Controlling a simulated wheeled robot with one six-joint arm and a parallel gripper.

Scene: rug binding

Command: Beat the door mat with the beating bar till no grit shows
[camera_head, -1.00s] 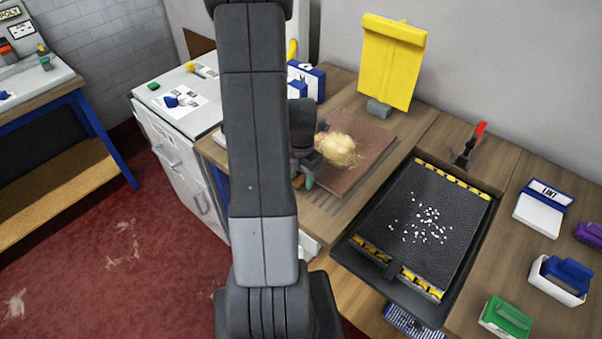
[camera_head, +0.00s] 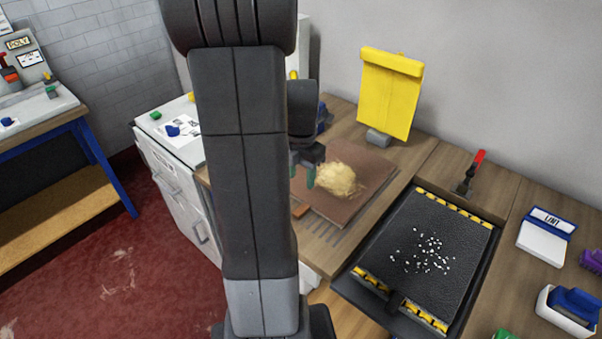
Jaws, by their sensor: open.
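The door mat (camera_head: 418,230) is a black textured sheet lying in a black tray (camera_head: 372,300) on the bench at right. White grit (camera_head: 428,250) is scattered over its middle.
Yellow and black strips (camera_head: 455,208) edge the mat's ends. A yellow panel (camera_head: 388,90) stands at the back. A LINT box (camera_head: 545,232), a blue block in a white holder (camera_head: 570,304) and a purple item (camera_head: 592,260) lie at right. A white cabinet (camera_head: 172,180) stands at left.

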